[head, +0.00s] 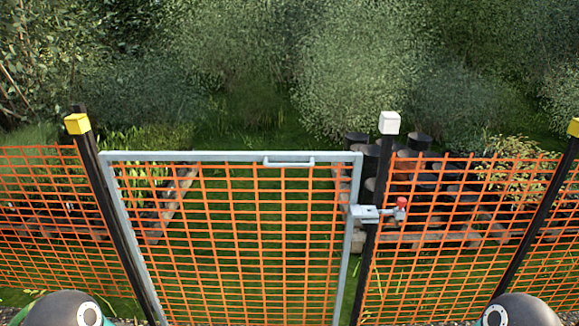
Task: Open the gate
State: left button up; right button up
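The gate (236,156) is a grey metal frame filled with orange mesh. It stands in line with the fence and looks shut. A pale handle (289,162) sits on its top rail, right of the middle. A grey latch (368,212) with a red-ended knob (402,203) spans the gate's right side and the white-capped post (389,123). The left side of the gate is beside a black post with a yellow cap (77,124). Neither of my grippers is in view; only rounded parts of my arms show at the bottom left and bottom right corners.
Orange mesh fence (455,245) runs on both sides of the gate, with another yellow-capped post (574,128) at the right edge. Behind it are grass, a timber-edged bed (172,205), dark round stumps (420,141) and bushes (355,70). Grass behind the gate looks mostly clear.

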aim_at(353, 210)
jog(key=u, duration=0.05)
jog(key=i, duration=1)
jog(key=z, duration=0.05)
